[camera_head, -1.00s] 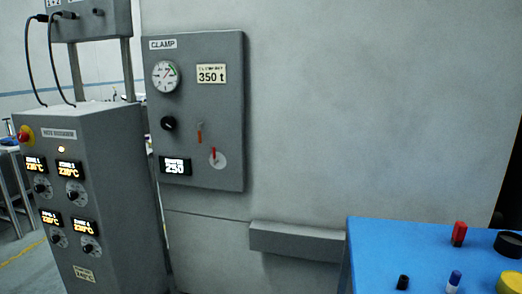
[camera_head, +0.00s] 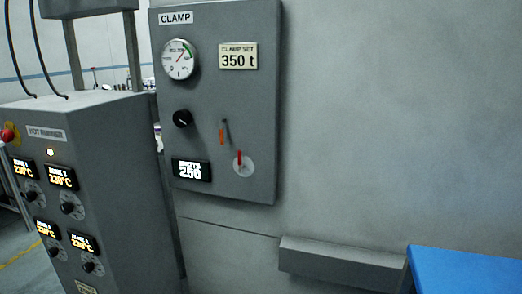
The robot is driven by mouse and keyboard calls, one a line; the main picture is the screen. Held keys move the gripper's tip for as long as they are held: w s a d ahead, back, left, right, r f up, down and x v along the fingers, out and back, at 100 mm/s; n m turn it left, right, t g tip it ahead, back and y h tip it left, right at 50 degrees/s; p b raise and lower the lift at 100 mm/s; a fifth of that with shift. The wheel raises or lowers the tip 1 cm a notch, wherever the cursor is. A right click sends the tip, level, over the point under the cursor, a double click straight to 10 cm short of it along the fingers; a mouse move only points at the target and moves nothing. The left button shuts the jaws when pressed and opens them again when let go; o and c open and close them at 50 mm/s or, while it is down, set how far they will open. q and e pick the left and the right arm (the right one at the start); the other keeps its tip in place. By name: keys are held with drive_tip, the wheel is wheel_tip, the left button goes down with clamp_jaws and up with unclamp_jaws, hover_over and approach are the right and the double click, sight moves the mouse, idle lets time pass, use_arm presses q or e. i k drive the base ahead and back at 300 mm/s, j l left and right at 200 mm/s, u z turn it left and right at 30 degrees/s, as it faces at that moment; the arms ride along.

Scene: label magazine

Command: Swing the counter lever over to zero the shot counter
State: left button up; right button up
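The grey clamp panel (camera_head: 235,90) is on the machine wall, left of the picture's middle. Its shot counter (camera_head: 191,171) is a small black display with white digits that look like 250. To the right of the counter is a small red lever (camera_head: 239,158) on a round pale plate (camera_head: 244,168), standing about upright. Above it is an orange-handled lever (camera_head: 222,136) beside a short dark stem. I cannot tell for sure which of the two is the counter lever. Neither of my grippers is in view.
A pressure gauge (camera_head: 179,59), a black knob (camera_head: 182,118) and a 350 t plate (camera_head: 238,56) share the panel. A hot runner cabinet (camera_head: 110,130) stands at left. A grey ledge (camera_head: 340,258) juts out below right, beside a blue tabletop (camera_head: 465,275).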

sight(239, 152)
drive_tip(key=i+j+z, duration=0.1)
drive_tip(key=i+j, duration=0.15)
drive_tip(key=i, duration=0.25)
drive_tip(key=i+j+z, duration=0.1)
drive_tip(key=i+j, duration=0.2)
drive_tip(key=i, duration=0.2)
